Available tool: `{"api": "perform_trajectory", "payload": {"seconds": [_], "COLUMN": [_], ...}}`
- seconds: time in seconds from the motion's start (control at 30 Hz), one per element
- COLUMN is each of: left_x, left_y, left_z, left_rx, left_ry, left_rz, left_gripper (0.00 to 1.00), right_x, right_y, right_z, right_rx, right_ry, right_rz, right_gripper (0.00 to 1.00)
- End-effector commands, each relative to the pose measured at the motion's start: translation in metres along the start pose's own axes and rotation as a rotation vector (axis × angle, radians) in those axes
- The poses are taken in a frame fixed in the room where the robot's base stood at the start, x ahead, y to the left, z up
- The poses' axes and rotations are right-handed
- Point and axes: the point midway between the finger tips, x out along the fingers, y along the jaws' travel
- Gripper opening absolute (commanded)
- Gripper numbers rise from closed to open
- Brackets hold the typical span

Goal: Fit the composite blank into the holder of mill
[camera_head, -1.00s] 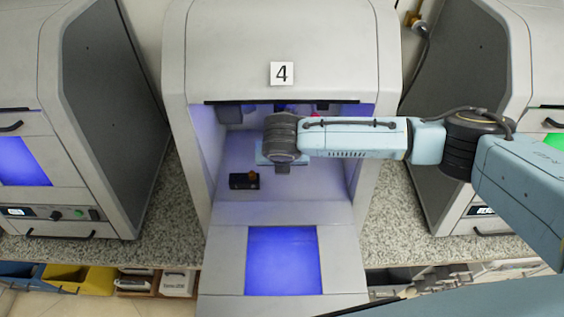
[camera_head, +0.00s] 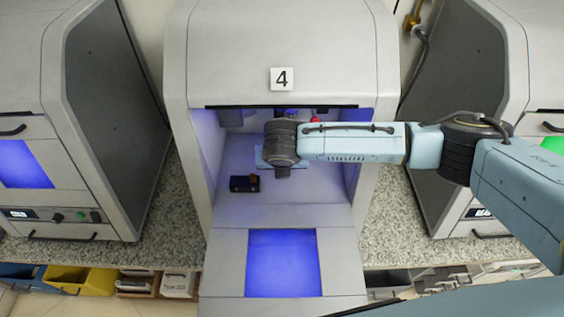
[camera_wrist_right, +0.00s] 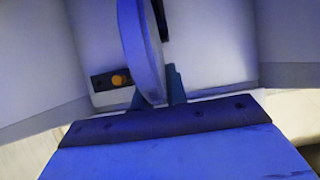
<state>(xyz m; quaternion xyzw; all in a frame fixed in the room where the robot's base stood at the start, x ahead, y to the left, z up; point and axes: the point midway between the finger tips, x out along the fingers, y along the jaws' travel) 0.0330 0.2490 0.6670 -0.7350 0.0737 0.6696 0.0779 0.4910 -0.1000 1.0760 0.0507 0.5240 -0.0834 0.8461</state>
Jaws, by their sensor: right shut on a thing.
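The composite blank (camera_wrist_right: 141,45) is a disc seen nearly edge-on in the right wrist view, bluish under the violet light. My right gripper (camera_wrist_right: 157,94) is shut on its lower edge, with one finger on each side. The mill (camera_head: 282,32) is the grey cabinet labelled 4, with its front open. My right arm reaches in from the right, and the wrist is inside the chamber. A dark part (camera_wrist_right: 161,20) shows just behind the disc; I cannot tell if it is the holder or if the disc touches it. In the head view the wrist hides the disc. My left gripper is out of view.
A small black block (camera_head: 244,184) with an orange knob lies on the chamber floor, left of my wrist. The lowered door (camera_head: 335,260) with a blue window is in front. Similar machines stand at left (camera_head: 115,120) and right (camera_head: 460,70). Bins (camera_head: 85,279) sit below the counter.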

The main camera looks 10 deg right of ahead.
Motion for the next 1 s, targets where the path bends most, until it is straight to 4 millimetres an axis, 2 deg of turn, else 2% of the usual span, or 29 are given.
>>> {"api": "perform_trajectory", "payload": {"seconds": [1.0], "left_x": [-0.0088], "left_y": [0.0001], "left_z": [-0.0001], "left_rx": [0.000], "left_ry": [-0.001], "left_rz": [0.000], "left_gripper": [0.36], "right_x": [-0.0006], "right_y": [0.0004], "right_z": [0.0008], "right_rx": [0.000], "right_ry": [-0.001], "right_rz": [0.001], "right_gripper": [0.00]}}
